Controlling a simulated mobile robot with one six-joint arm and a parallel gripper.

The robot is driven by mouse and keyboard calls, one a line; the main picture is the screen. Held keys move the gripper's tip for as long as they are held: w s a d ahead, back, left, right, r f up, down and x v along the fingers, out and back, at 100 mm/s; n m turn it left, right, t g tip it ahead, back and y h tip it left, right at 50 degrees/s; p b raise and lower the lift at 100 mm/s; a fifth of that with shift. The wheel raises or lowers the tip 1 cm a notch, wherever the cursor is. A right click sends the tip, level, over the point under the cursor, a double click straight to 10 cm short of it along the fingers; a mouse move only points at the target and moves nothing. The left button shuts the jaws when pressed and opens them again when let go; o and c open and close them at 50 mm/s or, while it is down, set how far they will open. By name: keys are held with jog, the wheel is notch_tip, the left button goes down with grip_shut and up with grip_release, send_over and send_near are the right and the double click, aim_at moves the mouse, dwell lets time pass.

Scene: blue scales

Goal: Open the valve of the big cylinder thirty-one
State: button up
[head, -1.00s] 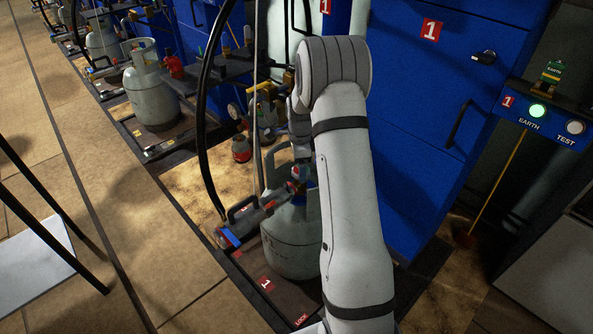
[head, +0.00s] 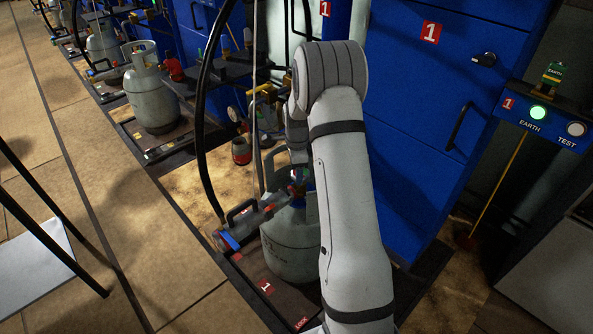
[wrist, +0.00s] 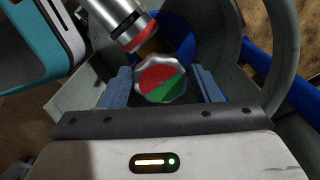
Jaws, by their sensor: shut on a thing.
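The big cylinder (head: 288,250) is a grey gas bottle standing on the platform marked 1 in the head view, partly hidden behind my arm. Its valve knob (wrist: 161,79), silver-rimmed with a red and green face, shows in the wrist view. My gripper (wrist: 164,86) is shut on the knob, with one blue-grey finger on each side. Red lies at the upper left of the face and green at the lower right. A filling head (head: 250,222) with a black handle sits at the cylinder's valve and also shows at the wrist view's upper left (wrist: 128,25). In the head view my gripper is hidden.
The cylinder's grey collar (wrist: 283,50) curves close around my gripper. A black hose (head: 203,120) hangs left of my arm. A blue cabinet (head: 425,90) stands at the right. Another grey cylinder (head: 150,95) stands at the back left. Floor at the left is partly clear.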

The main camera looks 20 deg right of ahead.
jog(key=shift+s+d+f, duration=0.1)
jog(key=shift+s+d, duration=0.1)
jog(key=shift+d, duration=0.05)
jog(key=shift+s+d+n, duration=0.1)
jog(key=shift+n, duration=0.2)
jog(key=n+p, duration=0.1)
jog(key=n, duration=0.2)
jog(key=shift+s+p, duration=0.15)
jog(key=shift+p, duration=0.15)
jog(key=shift+f+n+p, duration=0.1)
jog(key=shift+n+p, duration=0.25)
jog(key=shift+n, duration=1.15)
jog(key=o, duration=1)
jog(key=shift+r, duration=0.25)
